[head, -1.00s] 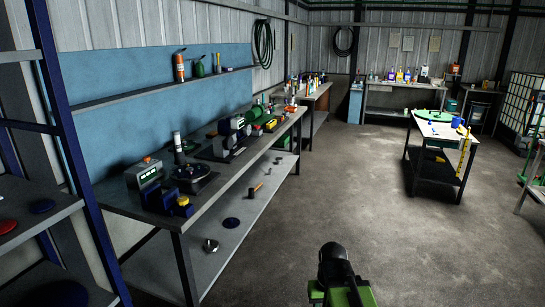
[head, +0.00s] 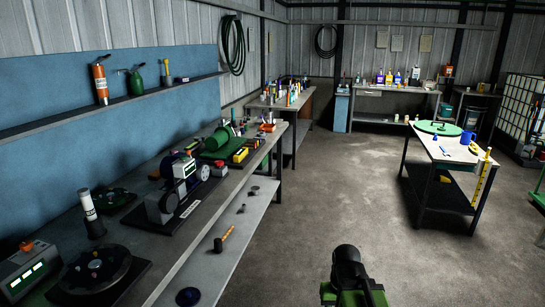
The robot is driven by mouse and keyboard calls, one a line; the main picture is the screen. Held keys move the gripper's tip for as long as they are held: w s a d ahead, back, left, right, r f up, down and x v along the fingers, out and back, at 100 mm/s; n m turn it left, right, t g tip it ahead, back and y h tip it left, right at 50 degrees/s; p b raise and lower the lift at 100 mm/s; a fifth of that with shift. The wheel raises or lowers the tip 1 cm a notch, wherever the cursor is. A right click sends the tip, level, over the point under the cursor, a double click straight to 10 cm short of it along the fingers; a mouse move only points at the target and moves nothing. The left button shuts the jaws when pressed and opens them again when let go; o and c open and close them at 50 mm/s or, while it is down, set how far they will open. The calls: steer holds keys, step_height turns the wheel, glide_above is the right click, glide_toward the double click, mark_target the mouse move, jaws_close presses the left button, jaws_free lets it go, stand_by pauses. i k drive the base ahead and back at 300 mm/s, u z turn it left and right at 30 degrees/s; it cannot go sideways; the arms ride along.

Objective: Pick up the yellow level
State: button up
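A long yellow bar with dark marks (head: 482,178), which looks like the yellow level, stands upright at the right front corner of the small table (head: 438,151) on the right. It is too small to tell whether it leans on the table or is fixed to it. A smaller yellow block (head: 240,155) lies on the long workbench at left. My arm (head: 350,275), black and green, shows at the bottom centre, far from both. Its fingers cannot be made out, nor whether it holds anything.
The long workbench (head: 185,235) with machines and a lower shelf runs along the left wall. The table at right carries a green disc (head: 439,128) and a blue mug (head: 466,137). A back bench (head: 385,90) holds bottles. The concrete floor between is clear.

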mark_target(243, 152)
steer(key=u, duration=0.2)
steer(key=i, duration=1.3)
steer(key=u, duration=0.25)
steer(key=k, duration=0.6)
steer(key=u, duration=0.3)
steer(key=i, duration=0.65)
steer(key=z, duration=0.2)
